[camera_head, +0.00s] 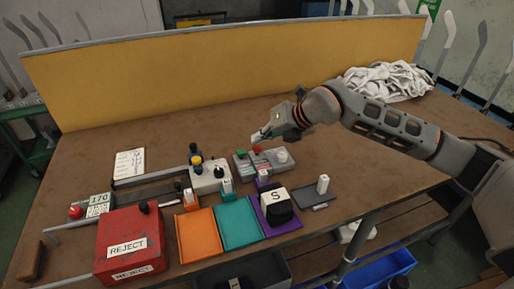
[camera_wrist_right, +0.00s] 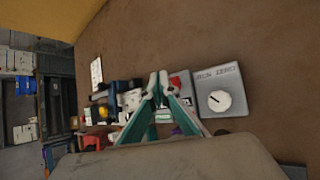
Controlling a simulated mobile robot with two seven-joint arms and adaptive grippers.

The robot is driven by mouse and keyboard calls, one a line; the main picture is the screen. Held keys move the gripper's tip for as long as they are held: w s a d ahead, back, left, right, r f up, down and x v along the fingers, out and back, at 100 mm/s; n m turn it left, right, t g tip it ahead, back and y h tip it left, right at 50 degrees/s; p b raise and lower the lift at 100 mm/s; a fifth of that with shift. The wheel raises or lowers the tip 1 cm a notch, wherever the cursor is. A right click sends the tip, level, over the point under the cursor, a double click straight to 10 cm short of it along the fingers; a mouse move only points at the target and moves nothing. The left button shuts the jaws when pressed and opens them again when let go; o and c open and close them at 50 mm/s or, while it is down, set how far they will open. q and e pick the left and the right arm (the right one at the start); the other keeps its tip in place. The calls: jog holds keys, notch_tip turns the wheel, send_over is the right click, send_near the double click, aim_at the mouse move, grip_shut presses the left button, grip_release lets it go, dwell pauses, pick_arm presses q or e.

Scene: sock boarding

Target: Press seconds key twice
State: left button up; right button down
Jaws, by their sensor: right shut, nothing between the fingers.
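My right gripper (camera_head: 262,136) is shut and empty, just above the back of a grey control box (camera_head: 264,168). In the right wrist view the gripper's teal fingers (camera_wrist_right: 160,83) come together left of the panel's white dial (camera_wrist_right: 220,101). A red patch shows close beside the fingertips; I cannot tell whether they touch anything. No key is legibly marked as seconds. My left gripper is not in view.
Orange (camera_head: 198,234), teal (camera_head: 238,222) and purple (camera_head: 291,218) trays lie in front, with a black block marked S (camera_head: 276,205) on the purple one. A red reject box (camera_head: 130,243) stands at left. White cloth (camera_head: 388,80) lies at back right. The table's right middle is clear.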

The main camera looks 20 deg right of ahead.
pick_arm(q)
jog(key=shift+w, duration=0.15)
pick_arm(e)
jog(key=shift+f, duration=0.4)
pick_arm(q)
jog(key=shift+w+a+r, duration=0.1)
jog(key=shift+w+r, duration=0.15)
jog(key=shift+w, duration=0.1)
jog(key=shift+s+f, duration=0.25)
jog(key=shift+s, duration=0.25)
pick_arm(e)
jog(key=shift+f, duration=0.1)
jog(key=shift+f, duration=0.1)
